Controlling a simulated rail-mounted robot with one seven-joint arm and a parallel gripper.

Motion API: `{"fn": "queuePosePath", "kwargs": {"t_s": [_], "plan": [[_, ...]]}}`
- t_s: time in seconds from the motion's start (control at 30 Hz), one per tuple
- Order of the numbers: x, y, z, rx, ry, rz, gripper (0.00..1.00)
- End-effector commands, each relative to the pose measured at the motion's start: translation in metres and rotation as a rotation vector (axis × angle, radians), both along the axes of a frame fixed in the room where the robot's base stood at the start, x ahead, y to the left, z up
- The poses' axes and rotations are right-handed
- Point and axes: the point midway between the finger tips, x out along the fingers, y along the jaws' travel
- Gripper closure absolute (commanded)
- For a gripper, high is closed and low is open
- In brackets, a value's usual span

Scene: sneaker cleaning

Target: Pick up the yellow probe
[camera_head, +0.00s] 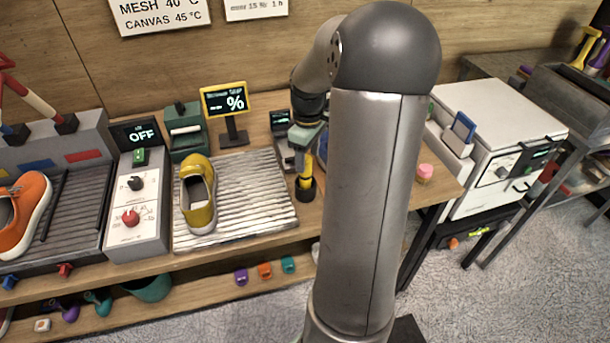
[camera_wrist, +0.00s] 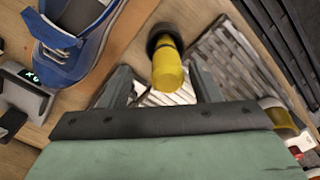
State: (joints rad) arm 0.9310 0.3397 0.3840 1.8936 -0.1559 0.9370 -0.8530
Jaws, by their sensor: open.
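The yellow probe (camera_head: 307,166) stands in a dark round base on the bench, just right of the ribbed metal tray. In the wrist view the probe (camera_wrist: 169,76) shows end-on between my two fingers, with its dark base beyond it. My gripper (camera_wrist: 163,78) is open, with one finger on each side of the probe and visible gaps to both. In the head view my gripper (camera_head: 305,137) is at the probe's upper end, partly hidden by my arm. I cannot tell how far the fingers reach down along it.
A yellow shoe (camera_head: 198,195) lies on the ribbed tray (camera_head: 250,195). A blue shoe (camera_wrist: 75,40) is close to the probe in the wrist view. A percent display (camera_head: 225,101) stands behind the tray. A pink item (camera_head: 425,172) sits right of my arm.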

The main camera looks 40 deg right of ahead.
Motion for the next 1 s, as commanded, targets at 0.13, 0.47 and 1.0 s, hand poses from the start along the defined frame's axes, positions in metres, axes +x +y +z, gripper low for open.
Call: {"fn": "queuePosePath", "kwargs": {"t_s": [0.13,0.47,1.0], "plan": [[0.000,0.002,-0.008,0.002,0.002,-0.001,0.43],[0.000,0.009,-0.052,0.002,0.002,0.000,0.43],[0.000,0.009,-0.057,0.000,0.000,-0.001,0.92]]}}
